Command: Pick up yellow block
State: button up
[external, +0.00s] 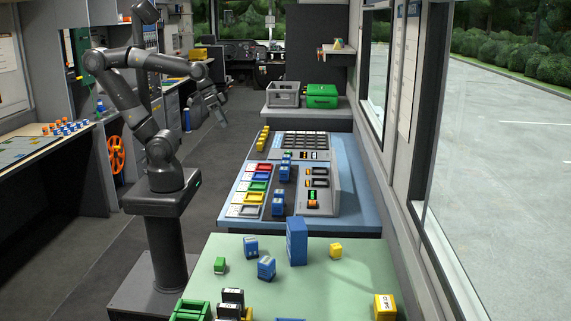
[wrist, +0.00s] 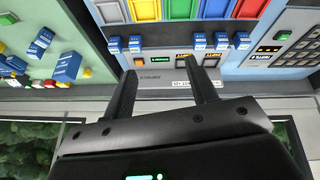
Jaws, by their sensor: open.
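A small yellow block (external: 336,250) sits on the pale green table (external: 300,275), right of a tall blue block (external: 296,241). My gripper (external: 217,112) is in the air left of the console, well apart from these blocks. In the wrist view my gripper (wrist: 160,70) is open, with nothing between its two fingers. A small yellow block (wrist: 86,73) shows beside the tall blue block there.
Small blue blocks (external: 266,268) and a green block (external: 219,265) stand on the green table. Black-topped blocks (external: 232,297) and a green tray (external: 190,311) are at its front left. A grey crate (external: 283,94) and green case (external: 321,96) sit behind the console. Windows line the right.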

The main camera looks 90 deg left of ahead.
jog(key=w+a+f+n+h, duration=0.2)
jog(key=w+a+f+n, duration=0.2)
jog(key=w+a+n, duration=0.5)
jog(key=n+t+y, duration=0.2)
jog(key=n+t, duration=0.4)
jog(key=n, duration=1.9)
send_over(260, 147)
jog(key=s+a, duration=0.1)
jog(key=s, duration=0.6)
notch_tip(260, 147, down, 17)
jog(key=x, duration=0.7)
jog(key=f+x, duration=0.1)
jog(key=x, duration=0.2)
jog(key=shift+s+a+f, duration=0.1)
jog(key=shift+a+f, duration=0.1)
jog(key=shift+a, duration=0.2)
jog(key=shift+c, duration=0.4)
jog(key=c, duration=1)
